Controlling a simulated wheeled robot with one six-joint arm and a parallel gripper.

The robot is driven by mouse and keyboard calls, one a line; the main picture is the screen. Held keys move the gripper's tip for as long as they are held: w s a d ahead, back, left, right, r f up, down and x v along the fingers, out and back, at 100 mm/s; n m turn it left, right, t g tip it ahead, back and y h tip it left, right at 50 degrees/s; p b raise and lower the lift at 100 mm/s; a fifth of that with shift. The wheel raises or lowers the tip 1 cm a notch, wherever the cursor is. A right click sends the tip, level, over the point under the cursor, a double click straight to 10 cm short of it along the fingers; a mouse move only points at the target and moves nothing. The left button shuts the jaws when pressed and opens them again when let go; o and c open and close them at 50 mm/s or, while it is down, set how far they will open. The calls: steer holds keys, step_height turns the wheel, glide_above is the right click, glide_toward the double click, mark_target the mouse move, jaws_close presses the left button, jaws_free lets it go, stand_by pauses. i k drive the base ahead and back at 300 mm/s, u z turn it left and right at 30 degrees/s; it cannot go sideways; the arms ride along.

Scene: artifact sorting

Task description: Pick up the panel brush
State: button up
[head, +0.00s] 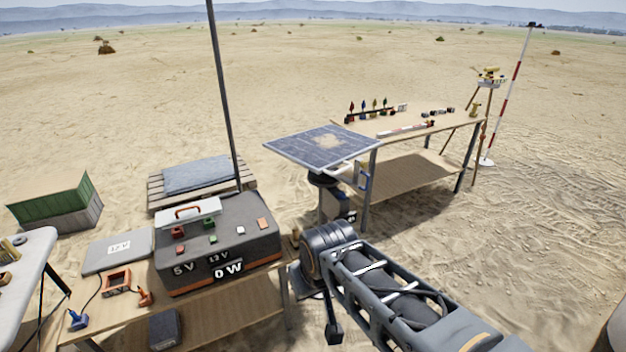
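I cannot pick out a panel brush for certain in the head view. A tilted blue solar panel (300,148) with a sandy patch stands on a post at the centre. My arm reaches in from the lower right, and its dark rounded joint shows just below the panel. My gripper's fingers do not show, so what they hold cannot be seen. A small tan item lies at the right edge of the near bench, partly hidden by my arm and too small to name.
The near wooden bench (235,312) carries a dark power box (205,262) reading 0 W, a grey case (112,254) and cables. A long table (455,124) at the back right holds small objects and a striped bar (400,131). Open sand lies to the right.

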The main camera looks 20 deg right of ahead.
mark_target(293, 239)
steer(key=z, duration=1.7)
steer(key=i, duration=2.05)
steer(key=u, duration=3.35)
